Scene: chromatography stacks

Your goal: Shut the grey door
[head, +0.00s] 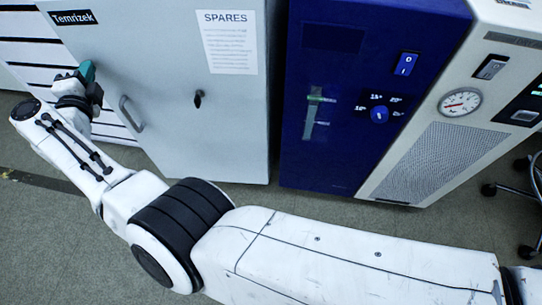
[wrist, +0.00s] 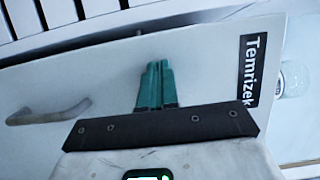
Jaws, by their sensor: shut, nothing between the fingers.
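The grey door (head: 165,75) is a pale grey panel with a "Temrizek" label, a "SPARES" sheet, a bar handle (head: 131,114) and a dark lock. Its free edge is at the left and overlaps the slatted white unit; how far ajar it stands is hard to tell. In the wrist view the door (wrist: 205,75) fills the middle, with the handle (wrist: 48,112) at left and the label at right. My gripper (head: 87,70) has teal fingers, shut and empty, by the door's left edge above the handle. In the wrist view its fingertips (wrist: 156,66) lie over the door; contact cannot be told.
A slatted white unit (head: 28,52) stands left of the door. A blue cabinet (head: 345,150) and a white machine with a gauge (head: 440,145) stand at right. A clear glass item (wrist: 294,78) shows beyond the door's top edge. Grey floor (head: 60,240) is open in front.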

